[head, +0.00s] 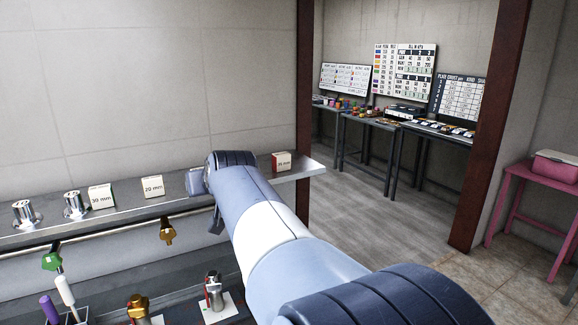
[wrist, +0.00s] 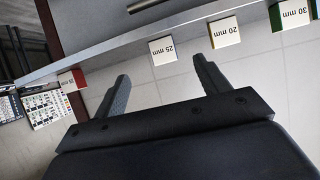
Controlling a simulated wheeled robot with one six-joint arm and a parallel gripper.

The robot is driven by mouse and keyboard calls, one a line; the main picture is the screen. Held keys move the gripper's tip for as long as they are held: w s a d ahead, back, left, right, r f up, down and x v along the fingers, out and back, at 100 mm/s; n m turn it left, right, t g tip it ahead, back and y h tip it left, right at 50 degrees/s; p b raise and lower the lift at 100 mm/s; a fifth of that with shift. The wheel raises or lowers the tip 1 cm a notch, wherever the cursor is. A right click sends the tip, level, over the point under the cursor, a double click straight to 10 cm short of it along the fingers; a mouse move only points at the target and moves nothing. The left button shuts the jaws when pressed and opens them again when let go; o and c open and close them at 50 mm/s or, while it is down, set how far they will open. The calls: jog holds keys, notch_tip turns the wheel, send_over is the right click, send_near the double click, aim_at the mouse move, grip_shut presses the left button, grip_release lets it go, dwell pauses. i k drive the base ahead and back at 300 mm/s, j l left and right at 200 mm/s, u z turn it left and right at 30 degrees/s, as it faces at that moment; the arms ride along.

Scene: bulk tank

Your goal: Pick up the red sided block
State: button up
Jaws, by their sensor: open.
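The red sided block (head: 281,162) sits near the right end of the grey shelf (head: 240,181) in the head view, with a pale labelled face and a red side. In the wrist view the red sided block (wrist: 72,80) is at the left, outside my left-hand finger. My gripper (wrist: 160,70) is open and empty, its two fingers spread apart. The 25 mm block (wrist: 163,51) appears beyond the gap between the fingertips; I cannot tell how far. In the head view my arm hides most of my gripper and part of the shelf.
The 20 mm block (head: 152,187) and 30 mm block (head: 101,196) stand left along the shelf. Metal fittings (head: 75,204) are farther left. A rail with coloured taps (head: 167,231) runs below. A brown post (head: 304,80) rises by the shelf's right end.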

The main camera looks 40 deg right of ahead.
aim_at(281, 161)
jog(key=l+u, duration=0.15)
jog(key=l, duration=1.25)
